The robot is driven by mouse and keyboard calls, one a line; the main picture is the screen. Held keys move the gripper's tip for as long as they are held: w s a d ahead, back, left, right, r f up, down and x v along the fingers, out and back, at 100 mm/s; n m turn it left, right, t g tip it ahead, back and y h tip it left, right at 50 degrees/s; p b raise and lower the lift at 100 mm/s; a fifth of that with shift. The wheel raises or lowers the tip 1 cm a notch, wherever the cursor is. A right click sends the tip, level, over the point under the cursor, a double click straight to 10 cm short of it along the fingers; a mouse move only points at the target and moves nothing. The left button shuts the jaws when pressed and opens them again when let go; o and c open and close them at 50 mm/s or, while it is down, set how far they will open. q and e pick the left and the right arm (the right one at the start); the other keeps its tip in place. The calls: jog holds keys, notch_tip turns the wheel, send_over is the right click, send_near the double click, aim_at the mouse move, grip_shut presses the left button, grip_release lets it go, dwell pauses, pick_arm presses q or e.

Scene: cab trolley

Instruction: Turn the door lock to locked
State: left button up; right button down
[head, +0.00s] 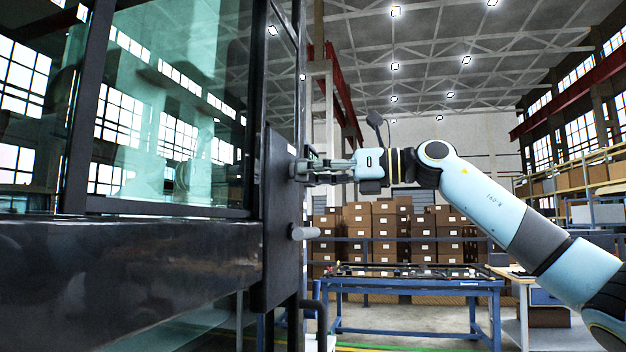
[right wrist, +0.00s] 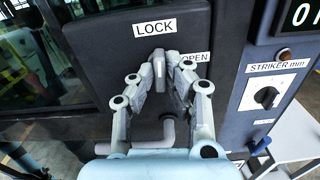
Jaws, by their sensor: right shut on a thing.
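The door lock is a small grey knob (right wrist: 159,66) on the dark plate of the cab door (right wrist: 95,50). A LOCK label (right wrist: 155,28) is above it and an OPEN label (right wrist: 196,58) is to its right, partly covered by a finger. The knob looks about upright in the right wrist view, its top towards LOCK. My right gripper (right wrist: 159,77) is shut on the knob, one finger on each side. In the head view, my right gripper (head: 308,171) reaches the door edge from the right, and its fingers hide the knob. My left gripper is not in view.
A grey door handle (head: 304,232) sticks out below the lock. A panel with a STRIKER mm label and a black dial (right wrist: 267,97) stands right of the door. A blue-framed table (head: 410,284) and stacked boxes (head: 385,222) are farther back.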

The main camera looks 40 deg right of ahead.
jog(key=shift+f+n+b, duration=0.15)
jog(key=shift+n+b, duration=0.15)
jog(key=shift+n, duration=0.3)
jog(key=c, duration=1.4)
grip_release()
jog(key=shift+o, duration=0.2)
jog(key=shift+r, duration=0.2)
notch_tip(320, 180, up, 10)
jog(key=shift+f, duration=0.15)
